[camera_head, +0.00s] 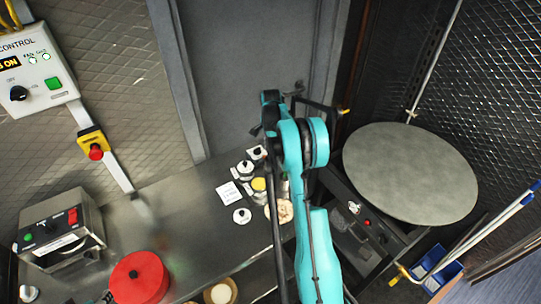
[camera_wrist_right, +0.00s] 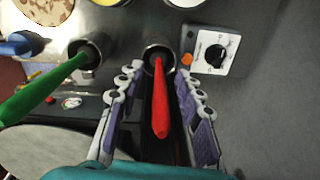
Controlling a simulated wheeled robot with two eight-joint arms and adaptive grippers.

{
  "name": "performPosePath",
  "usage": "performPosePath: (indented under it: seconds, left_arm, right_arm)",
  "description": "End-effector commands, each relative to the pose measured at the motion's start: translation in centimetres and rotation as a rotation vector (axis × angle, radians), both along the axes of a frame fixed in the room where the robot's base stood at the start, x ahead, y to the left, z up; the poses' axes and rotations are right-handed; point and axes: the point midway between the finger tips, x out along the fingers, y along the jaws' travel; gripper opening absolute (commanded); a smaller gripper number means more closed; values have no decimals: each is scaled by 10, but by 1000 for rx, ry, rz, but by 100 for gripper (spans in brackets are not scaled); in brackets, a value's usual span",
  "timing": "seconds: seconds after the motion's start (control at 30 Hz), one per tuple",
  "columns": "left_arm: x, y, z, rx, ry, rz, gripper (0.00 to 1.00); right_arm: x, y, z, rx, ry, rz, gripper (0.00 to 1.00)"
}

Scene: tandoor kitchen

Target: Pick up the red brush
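The red brush (camera_wrist_right: 160,105) shows in the right wrist view as a red handle sticking up from a metal cup (camera_wrist_right: 158,46). My right gripper (camera_wrist_right: 156,78) is open, with its two fingers on either side of the red handle. Gaps show between the handle and both fingers, so it is not gripped. In the head view my right arm covers this part of the counter, and I cannot make out the brush there. My left gripper is in neither view.
A green-handled brush (camera_wrist_right: 40,92) stands in another metal cup (camera_wrist_right: 92,48), left of the red one. A white dial panel (camera_wrist_right: 217,52) is close on the right. The counter (camera_head: 190,225) holds several small containers, a red round lid (camera_head: 140,279) and a control box (camera_head: 60,228).

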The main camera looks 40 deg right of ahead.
Motion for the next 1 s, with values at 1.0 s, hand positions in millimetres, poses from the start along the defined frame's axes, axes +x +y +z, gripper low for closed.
performPosePath:
  seconds: [1.0]
  left_arm:
    - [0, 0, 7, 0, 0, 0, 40]
  right_arm:
    - [0, 0, 89, 0, 0, 0, 0]
